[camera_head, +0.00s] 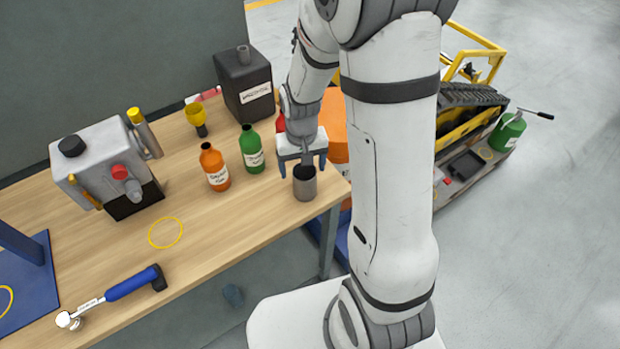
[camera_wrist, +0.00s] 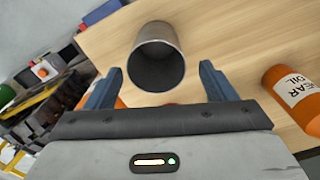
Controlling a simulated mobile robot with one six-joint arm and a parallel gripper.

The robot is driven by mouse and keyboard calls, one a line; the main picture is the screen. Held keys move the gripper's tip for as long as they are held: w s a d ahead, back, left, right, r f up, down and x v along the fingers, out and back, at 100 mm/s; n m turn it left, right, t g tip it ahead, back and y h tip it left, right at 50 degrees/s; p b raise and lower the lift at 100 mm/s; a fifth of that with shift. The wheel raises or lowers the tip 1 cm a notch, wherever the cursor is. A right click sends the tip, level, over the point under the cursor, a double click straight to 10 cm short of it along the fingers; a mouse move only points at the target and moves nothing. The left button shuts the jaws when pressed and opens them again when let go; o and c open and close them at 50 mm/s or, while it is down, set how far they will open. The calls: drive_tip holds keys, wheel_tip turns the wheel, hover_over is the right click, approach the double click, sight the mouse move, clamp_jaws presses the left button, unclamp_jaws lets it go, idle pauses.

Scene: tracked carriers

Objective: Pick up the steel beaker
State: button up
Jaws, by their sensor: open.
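The steel beaker (camera_head: 305,184) is a grey, open-topped cylinder standing upright near the right corner of the wooden table. My gripper (camera_head: 302,165) is above and just behind it in the head view, with its blue fingers spread. In the wrist view the beaker (camera_wrist: 157,55) shows its dark open mouth, beyond the tips of my open gripper (camera_wrist: 155,80) and roughly centred between them. The fingers do not close on it. Whether a finger touches its rim cannot be told.
A green bottle (camera_head: 251,150) and an orange bottle (camera_head: 215,168) stand left of the beaker. A black canister (camera_head: 244,85) and a yellow-topped item (camera_head: 197,118) are behind.

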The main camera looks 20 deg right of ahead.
sight(304, 176)
drive_tip(key=shift+s+d+f+p, duration=0.15)
drive_tip(key=shift+f+p, duration=0.15)
drive_tip(key=shift+f, duration=1.95)
drive_tip(key=shift+c, duration=0.4)
drive_tip(key=c, duration=1)
drive_tip(key=shift+r, duration=0.15)
